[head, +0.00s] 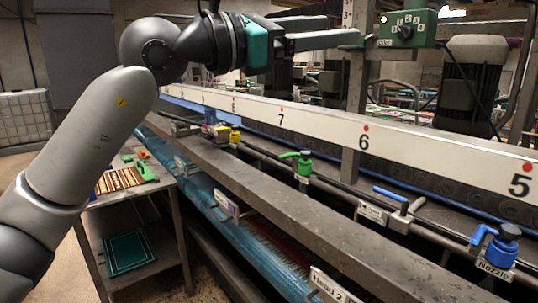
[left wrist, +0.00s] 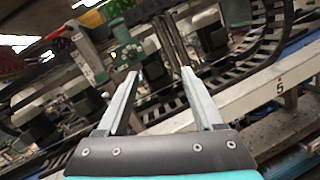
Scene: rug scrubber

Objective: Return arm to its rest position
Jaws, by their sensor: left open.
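My left arm comes in from the left in the head view and is raised above the machine's near beam. My left gripper (head: 345,30) points right, with its two fingers apart and nothing between them. Its fingertips are close to the green control box (head: 408,29) with a numbered dial; I cannot tell whether they touch. In the left wrist view the fingers of the left gripper (left wrist: 158,78) also show apart and empty. My right gripper is in neither view.
A white numbered beam (head: 400,145) runs across the machine. Below it are pipes with a green valve (head: 301,163) and a blue nozzle valve (head: 502,247). A metal cart (head: 165,183) with a small striped rug (head: 118,180) stands at left. Dark motors (head: 470,85) stand behind.

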